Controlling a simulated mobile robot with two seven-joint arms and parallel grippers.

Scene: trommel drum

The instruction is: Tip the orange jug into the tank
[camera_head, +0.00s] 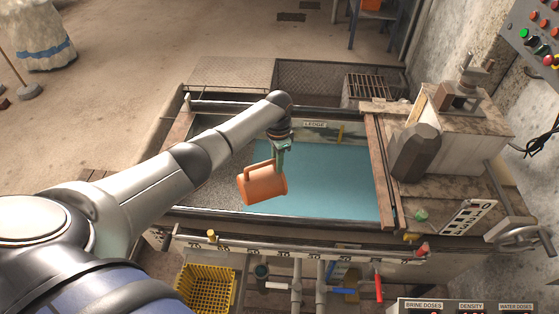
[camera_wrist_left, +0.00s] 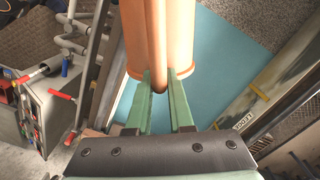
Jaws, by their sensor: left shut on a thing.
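The orange jug (camera_head: 264,186) hangs over the tank's teal liquid in the head view. My right gripper is not in view.
A dark grey block (camera_head: 414,153) stands on the machine to the right of the tank. A yellow basket (camera_head: 207,288), pipes and red and blue valve handles sit below the front edge. A control panel (camera_head: 538,35) is at the upper right. Open floor lies at the upper left.

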